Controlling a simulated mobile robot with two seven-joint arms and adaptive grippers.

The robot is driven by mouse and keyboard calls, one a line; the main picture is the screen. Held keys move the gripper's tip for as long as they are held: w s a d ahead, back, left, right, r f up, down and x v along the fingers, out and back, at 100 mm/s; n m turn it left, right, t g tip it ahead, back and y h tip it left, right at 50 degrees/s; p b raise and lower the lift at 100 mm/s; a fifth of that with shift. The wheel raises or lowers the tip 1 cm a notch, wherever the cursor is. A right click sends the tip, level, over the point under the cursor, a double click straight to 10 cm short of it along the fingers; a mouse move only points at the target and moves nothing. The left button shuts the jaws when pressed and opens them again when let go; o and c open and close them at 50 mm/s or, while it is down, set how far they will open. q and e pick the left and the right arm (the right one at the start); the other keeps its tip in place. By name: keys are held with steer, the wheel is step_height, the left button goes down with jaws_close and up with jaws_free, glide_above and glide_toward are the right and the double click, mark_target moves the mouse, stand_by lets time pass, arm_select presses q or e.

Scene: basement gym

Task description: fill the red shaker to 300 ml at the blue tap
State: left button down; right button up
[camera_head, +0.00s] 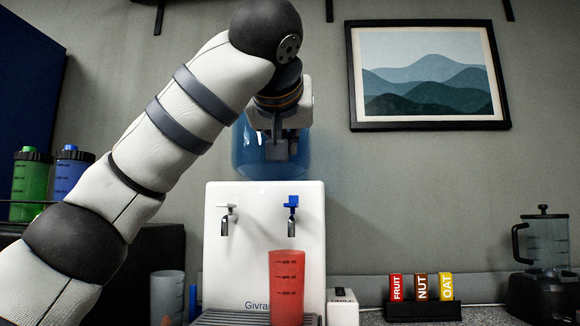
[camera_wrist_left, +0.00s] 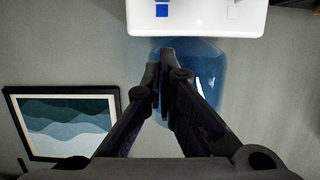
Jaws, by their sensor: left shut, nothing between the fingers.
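The red shaker (camera_head: 286,290) stands upright and without a lid at the water dispenser (camera_head: 250,250), below the blue tap (camera_head: 292,212). I cannot see its water level or any stream from the tap. My left gripper (camera_head: 277,150) is shut and empty, above the taps and in front of the blue water bottle (camera_head: 240,150). In the left wrist view the shut fingertips (camera_wrist_left: 165,68) show against the bottle (camera_wrist_left: 203,85). The blue tap's lever (camera_wrist_left: 162,11) is at the top edge there, apart from the fingers. My right gripper is not in view.
A white-lever tap (camera_head: 227,215) is left of the blue one. A clear cup (camera_head: 167,297) stands left of the dispenser. A small white box (camera_head: 342,308) and a rack of bars (camera_head: 422,310) stand to the right, then a blender (camera_head: 545,265). Green (camera_head: 30,180) and blue (camera_head: 70,172) shakers stand far left.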

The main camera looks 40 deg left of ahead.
arm_select(q)
glide_above(291, 206)
steer(key=f, duration=0.2)
step_height(291, 206, down, 3)
steer(key=shift+w+d+r+b, duration=0.1)
steer(key=shift+w+b, duration=0.05)
steer(key=shift+b, duration=0.25)
steer(key=shift+f, duration=0.65)
steer(key=shift+s, duration=0.2)
